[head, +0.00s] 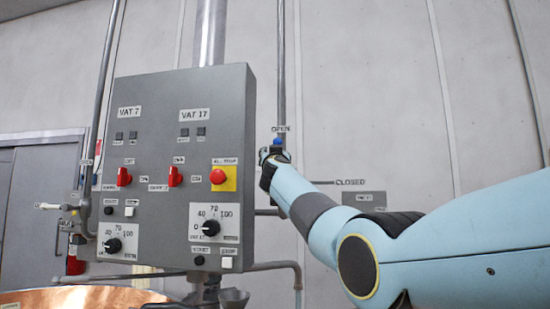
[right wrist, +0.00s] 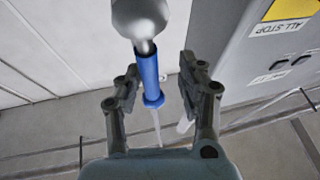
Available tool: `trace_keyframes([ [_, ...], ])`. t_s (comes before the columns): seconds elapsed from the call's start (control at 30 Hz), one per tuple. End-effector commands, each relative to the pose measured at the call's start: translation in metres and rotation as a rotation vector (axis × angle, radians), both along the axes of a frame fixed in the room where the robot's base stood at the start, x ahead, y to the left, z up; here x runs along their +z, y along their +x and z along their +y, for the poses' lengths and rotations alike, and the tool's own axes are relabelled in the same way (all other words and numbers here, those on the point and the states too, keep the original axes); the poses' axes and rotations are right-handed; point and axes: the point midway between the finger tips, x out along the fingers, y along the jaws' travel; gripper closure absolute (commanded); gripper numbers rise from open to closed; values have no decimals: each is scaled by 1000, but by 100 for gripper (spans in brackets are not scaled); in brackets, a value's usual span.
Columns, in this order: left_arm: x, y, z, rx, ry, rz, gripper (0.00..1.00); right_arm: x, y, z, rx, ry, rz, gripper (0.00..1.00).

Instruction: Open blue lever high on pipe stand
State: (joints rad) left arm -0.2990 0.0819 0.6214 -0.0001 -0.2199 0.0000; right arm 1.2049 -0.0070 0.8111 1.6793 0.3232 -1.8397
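The blue lever (head: 277,142) shows as a small blue piece on the vertical pipe, just below the "OPEN" label (head: 281,129) and up and left of the "CLOSED" label (head: 350,182). My right gripper (head: 268,155) is at the lever and hides most of it. In the right wrist view the lever's blue sleeve (right wrist: 149,78) runs between the two fingers of my right gripper (right wrist: 158,80), below a rounded grey metal part (right wrist: 140,18). The fingers are apart, with a gap on each side of the sleeve. My left gripper is out of view.
A grey control panel (head: 150,150) with red switches and dials stands just left of my right gripper. A copper vat rim (head: 80,298) is at the lower left. A horizontal pipe (head: 275,266) runs below the panel.

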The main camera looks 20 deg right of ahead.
Motion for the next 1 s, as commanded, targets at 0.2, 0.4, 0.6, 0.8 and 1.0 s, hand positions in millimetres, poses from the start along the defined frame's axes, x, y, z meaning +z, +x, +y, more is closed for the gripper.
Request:
trace_keyframes([
  [0.2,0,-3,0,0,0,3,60,1,-1,-1,-3,-1,-2,61],
  [0.4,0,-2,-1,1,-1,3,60,-6,-14,4,-3,1,-4,61],
  [0.6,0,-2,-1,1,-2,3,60,-19,-44,15,0,1,-3,61],
  [0.8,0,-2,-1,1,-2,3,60,-34,-77,28,0,2,-1,61],
  [1.0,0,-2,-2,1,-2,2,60,-43,-99,37,1,1,0,61],
])
